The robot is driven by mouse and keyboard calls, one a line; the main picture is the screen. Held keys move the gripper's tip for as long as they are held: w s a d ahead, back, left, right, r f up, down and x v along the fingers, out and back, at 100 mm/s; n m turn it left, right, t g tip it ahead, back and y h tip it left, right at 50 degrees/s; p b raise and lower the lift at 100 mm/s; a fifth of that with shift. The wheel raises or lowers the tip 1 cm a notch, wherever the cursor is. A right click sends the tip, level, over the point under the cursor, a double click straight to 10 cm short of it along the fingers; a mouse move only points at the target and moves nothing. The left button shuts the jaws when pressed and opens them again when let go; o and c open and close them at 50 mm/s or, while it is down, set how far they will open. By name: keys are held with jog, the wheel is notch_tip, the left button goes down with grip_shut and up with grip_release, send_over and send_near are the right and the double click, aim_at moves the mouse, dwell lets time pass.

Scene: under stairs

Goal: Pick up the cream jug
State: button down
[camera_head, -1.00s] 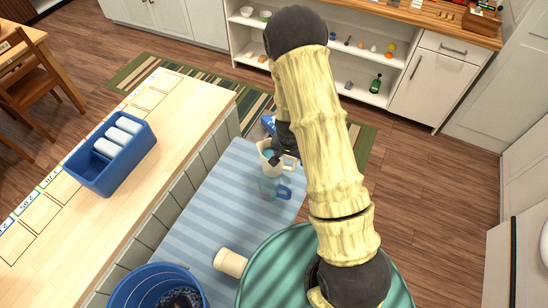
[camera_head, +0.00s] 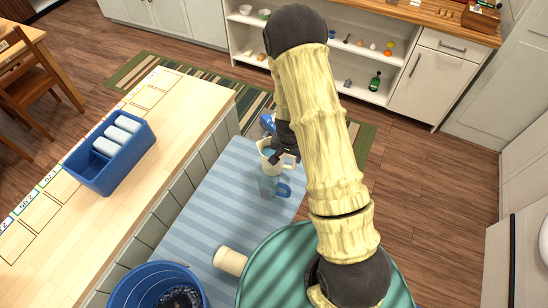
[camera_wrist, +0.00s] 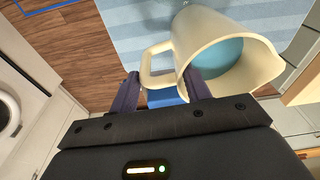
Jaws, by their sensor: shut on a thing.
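The cream jug (camera_head: 267,165) is at the far end of the striped blue cloth in the head view, with blue inside its mouth. In the wrist view the jug (camera_wrist: 187,32) is large at the top, with its handle to the left. My gripper (camera_wrist: 165,88) is shut on the jug at its handle, one dark finger on each side. In the head view my gripper (camera_head: 283,143) is partly hidden behind my arm. I cannot tell whether the jug's base touches the cloth.
A blue mug (camera_head: 268,187) stands just in front of the jug. A cream cylinder (camera_head: 230,261) lies nearer, between a blue bucket (camera_head: 125,291) and a green round surface (camera_head: 262,262). A blue crate (camera_head: 94,180) with white rolls sits on the wooden counter at left.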

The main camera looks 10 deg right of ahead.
jog(key=shift+w+a+r, duration=0.1)
jog(key=shift+w+r, duration=0.05)
jog(key=shift+r, duration=0.1)
jog(key=shift+r+b, duration=0.4)
jog(key=shift+r, duration=0.55)
jog(key=shift+r+b, duration=0.7)
jog(key=shift+r, duration=3.1)
